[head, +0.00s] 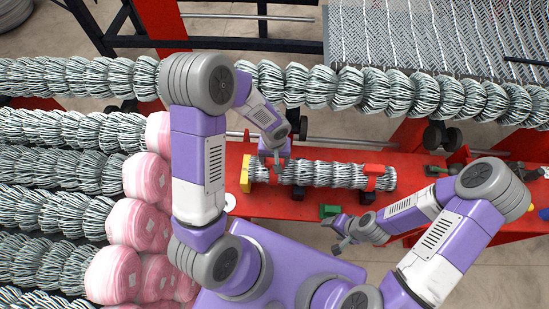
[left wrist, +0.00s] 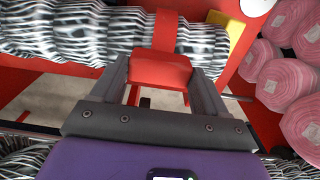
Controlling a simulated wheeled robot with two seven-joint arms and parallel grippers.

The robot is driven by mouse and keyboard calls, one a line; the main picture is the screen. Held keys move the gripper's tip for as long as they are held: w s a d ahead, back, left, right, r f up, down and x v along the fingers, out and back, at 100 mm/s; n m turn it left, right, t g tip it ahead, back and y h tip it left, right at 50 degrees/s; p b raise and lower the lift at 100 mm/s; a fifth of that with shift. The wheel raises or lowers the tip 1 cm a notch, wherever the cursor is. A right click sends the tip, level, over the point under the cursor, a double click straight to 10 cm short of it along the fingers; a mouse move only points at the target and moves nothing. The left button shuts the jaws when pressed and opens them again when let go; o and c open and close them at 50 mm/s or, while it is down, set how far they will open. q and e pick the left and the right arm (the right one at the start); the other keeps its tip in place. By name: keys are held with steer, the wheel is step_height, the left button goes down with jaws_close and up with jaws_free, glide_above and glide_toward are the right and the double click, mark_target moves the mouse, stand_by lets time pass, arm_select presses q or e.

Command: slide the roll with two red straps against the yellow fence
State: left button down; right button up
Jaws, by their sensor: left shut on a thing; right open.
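The roll (head: 325,175) is a grey-white bundle with red straps near its two ends, lying lengthwise on the red bench. The left red strap (head: 275,171) is partly hidden by my left gripper (head: 275,156); the right red strap (head: 375,176) is clear. The yellow fence (head: 245,172) stands at the roll's left end, very close; I cannot tell whether they touch. In the left wrist view my left gripper (left wrist: 160,78) is shut on the strap's red block (left wrist: 158,68), with the fence (left wrist: 238,42) right of the roll (left wrist: 70,32). My right gripper (head: 341,234) is open and empty, in front of the bench.
The red bench (head: 300,207) has bare space in front of the roll. A green block (head: 329,210) sits near its front edge by my right gripper. Pink rolls (head: 140,225) are stacked at left. Long grey bundles (head: 340,90) cross behind, below woven mesh (head: 420,40).

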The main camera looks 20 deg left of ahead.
arm_select(q)
steer(key=shift+w, duration=0.1)
jaws_free()
steer(key=shift+s+a+f, duration=0.15)
steer(key=shift+s, duration=0.15)
steer(key=r, duration=0.5)
steer(key=r+p, duration=0.1)
steer(key=r, duration=0.2)
steer(key=shift+w, duration=0.25)
steer(key=shift+f, duration=0.1)
